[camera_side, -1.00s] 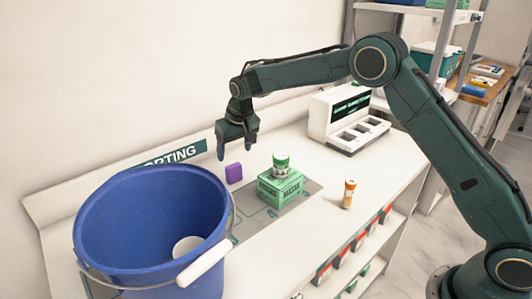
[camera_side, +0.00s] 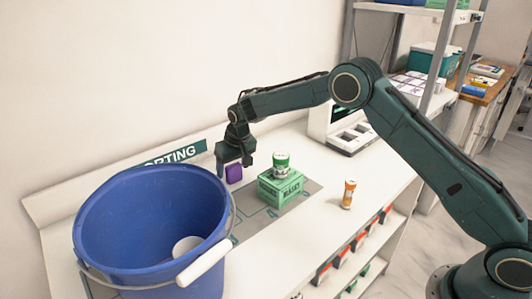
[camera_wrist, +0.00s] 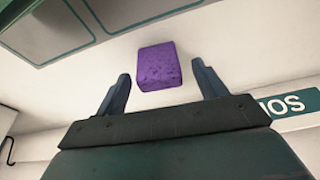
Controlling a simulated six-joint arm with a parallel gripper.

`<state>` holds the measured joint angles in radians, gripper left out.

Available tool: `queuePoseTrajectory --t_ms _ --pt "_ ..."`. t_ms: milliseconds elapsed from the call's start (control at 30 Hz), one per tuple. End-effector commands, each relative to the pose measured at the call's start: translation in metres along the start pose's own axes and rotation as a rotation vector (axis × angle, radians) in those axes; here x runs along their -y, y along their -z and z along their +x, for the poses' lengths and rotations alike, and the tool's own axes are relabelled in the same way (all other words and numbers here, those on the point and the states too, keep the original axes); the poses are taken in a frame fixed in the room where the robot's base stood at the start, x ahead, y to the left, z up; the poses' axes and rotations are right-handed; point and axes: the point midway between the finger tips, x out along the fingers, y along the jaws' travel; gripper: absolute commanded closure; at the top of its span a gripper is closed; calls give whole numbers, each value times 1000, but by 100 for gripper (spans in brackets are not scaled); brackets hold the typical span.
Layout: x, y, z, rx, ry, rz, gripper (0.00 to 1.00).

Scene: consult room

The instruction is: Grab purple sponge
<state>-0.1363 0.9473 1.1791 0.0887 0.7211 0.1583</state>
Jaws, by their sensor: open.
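The purple sponge (camera_side: 234,173) is a small block on the white counter, close to the wall and behind the blue bucket's right rim. My gripper (camera_side: 234,169) is open and low over the sponge in the side view. In the wrist view the sponge (camera_wrist: 159,66) lies between the lines of the two spread fingers and slightly beyond their tips. The gripper (camera_wrist: 160,80) shows no visible contact with it; the exact height gap is hard to tell.
A large blue bucket (camera_side: 120,225) stands left of the sponge. A green box (camera_side: 281,188) with a green-lidded jar (camera_side: 281,164) on top stands to the right. An orange bottle (camera_side: 348,194) and a white device (camera_side: 352,135) are farther right. The wall is close behind.

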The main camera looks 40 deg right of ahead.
Motion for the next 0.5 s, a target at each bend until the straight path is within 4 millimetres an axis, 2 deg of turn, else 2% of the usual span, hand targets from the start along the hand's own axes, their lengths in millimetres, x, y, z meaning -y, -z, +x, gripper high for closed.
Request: queuePoseTrajectory --t_ms 200,500 --pt "0 0 18 0 0 0 29" --pt "0 0 19 -1 0 0 29"
